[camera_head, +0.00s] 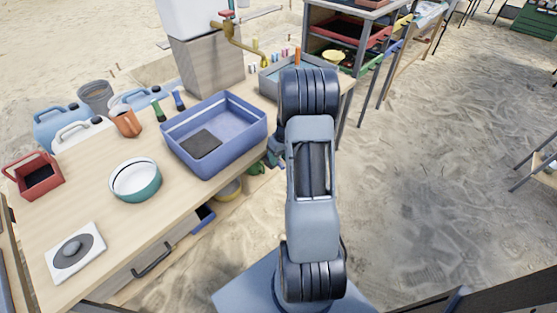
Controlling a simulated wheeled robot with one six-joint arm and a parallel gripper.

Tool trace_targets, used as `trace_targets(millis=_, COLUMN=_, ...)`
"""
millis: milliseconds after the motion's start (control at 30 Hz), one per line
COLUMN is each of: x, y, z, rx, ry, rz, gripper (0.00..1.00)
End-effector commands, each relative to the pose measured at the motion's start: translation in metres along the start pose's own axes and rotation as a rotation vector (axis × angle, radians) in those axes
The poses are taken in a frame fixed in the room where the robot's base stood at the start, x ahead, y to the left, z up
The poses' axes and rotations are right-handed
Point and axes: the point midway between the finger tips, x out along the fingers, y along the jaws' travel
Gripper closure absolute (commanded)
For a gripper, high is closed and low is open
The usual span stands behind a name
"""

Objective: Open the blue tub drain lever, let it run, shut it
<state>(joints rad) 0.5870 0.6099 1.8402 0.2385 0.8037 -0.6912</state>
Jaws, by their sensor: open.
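The blue tub (216,132) stands on the wooden table, with a dark square patch on its floor. My gripper (275,151) is at the right end of the tub, close to its outer wall near the table edge. It is small in view and partly covered by my own arm; its jaws are open. I cannot tell whether it touches the tub. I cannot make out the drain lever; the tub's right end is partly hidden by my arm and gripper.
A white and teal bowl (135,180), a red bin (38,175) and a scale-like plate (74,251) stand on the table (115,220) at left. A brass tap (240,42) is behind the tub. A grey tray (272,82) is behind my arm. Sandy floor is free at right.

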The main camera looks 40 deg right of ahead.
Motion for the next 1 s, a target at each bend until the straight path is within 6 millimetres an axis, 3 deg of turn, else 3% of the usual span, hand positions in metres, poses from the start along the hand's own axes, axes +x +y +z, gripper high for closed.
trace_targets(millis=467, x=0.0085, y=0.0, z=0.0002, rx=0.0, ry=0.0, rz=0.0, gripper=0.57)
trace_targets(millis=900, x=0.0082, y=0.0, z=0.0001, rx=0.0, ry=0.0, rz=0.0, gripper=0.99)
trace_targets(millis=1000, x=0.0082, y=0.0, z=0.0001, rx=0.0, ry=0.0, rz=0.0, gripper=1.0)
